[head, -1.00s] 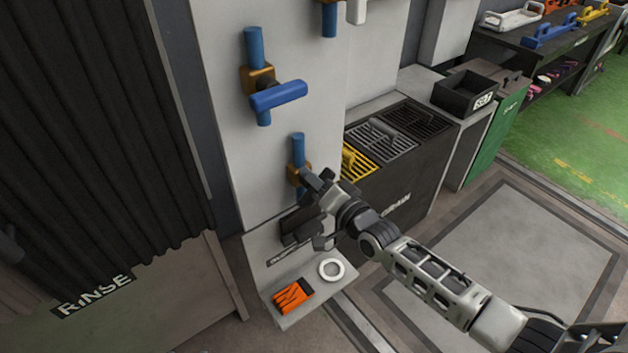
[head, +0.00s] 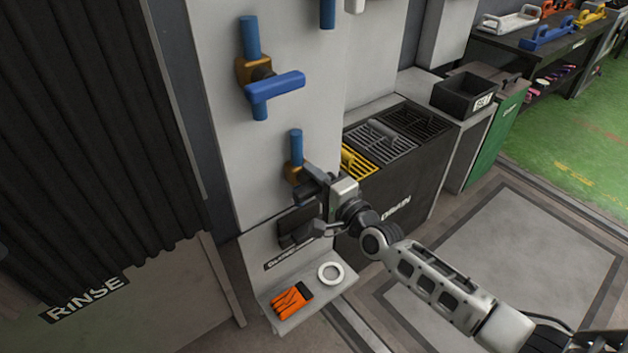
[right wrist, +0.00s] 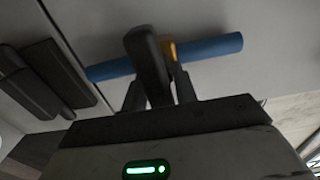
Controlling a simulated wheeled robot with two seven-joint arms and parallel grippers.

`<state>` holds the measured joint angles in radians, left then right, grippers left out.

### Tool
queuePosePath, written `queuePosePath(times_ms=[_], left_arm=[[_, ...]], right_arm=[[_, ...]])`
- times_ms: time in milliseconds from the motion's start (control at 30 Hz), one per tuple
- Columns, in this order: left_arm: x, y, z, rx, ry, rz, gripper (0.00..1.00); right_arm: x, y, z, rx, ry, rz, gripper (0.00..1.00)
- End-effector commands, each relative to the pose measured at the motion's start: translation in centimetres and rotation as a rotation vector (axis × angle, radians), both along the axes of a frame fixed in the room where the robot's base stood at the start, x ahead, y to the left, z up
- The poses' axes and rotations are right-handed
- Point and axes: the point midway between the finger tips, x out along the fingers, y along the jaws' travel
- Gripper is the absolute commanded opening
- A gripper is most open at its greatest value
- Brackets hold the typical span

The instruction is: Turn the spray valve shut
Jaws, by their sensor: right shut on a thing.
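The lower valve on the pale wall panel has a blue pipe (head: 296,146) and a brass-coloured body (head: 292,172). My right gripper (head: 311,187) is at this valve and covers its front. In the right wrist view, the valve's dark lever (right wrist: 148,62) stands between the fingers, and the gripper (right wrist: 157,88) is shut on it. The blue pipe (right wrist: 212,47) runs across behind it, with an orange-brown part (right wrist: 170,50) beside the lever. Which valve is the spray valve cannot be read. My left gripper is not in view.
A second valve with a blue lever (head: 275,87) sits higher on the panel. Below, a shelf (head: 318,300) holds orange gloves (head: 290,302) and a white ring (head: 331,265). A dark drain unit (head: 400,195) stands to the right, and a black curtain (head: 90,130) hangs left.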

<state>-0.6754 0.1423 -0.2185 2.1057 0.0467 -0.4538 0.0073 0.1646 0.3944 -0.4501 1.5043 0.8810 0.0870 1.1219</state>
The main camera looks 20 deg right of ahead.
Motion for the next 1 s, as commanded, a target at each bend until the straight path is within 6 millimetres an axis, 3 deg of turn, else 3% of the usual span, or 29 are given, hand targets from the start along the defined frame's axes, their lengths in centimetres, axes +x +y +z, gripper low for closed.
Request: queuePosePath(times_ms=[467, 500, 833, 1000], left_arm=[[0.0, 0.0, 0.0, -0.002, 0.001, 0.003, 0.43], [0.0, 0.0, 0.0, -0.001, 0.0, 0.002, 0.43], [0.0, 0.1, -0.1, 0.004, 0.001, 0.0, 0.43], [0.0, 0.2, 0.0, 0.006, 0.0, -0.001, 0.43]], right_arm=[[-0.2, 0.3, -0.3, 0.011, 0.01, 0.006, 0.06], [-0.2, 0.3, -0.3, 0.01, 0.01, 0.006, 0.4], [-0.2, 0.0, -0.1, 0.009, 0.007, 0.002, 0.42], [-2.0, -0.6, -0.2, 0.01, 0.009, 0.002, 0.42]])
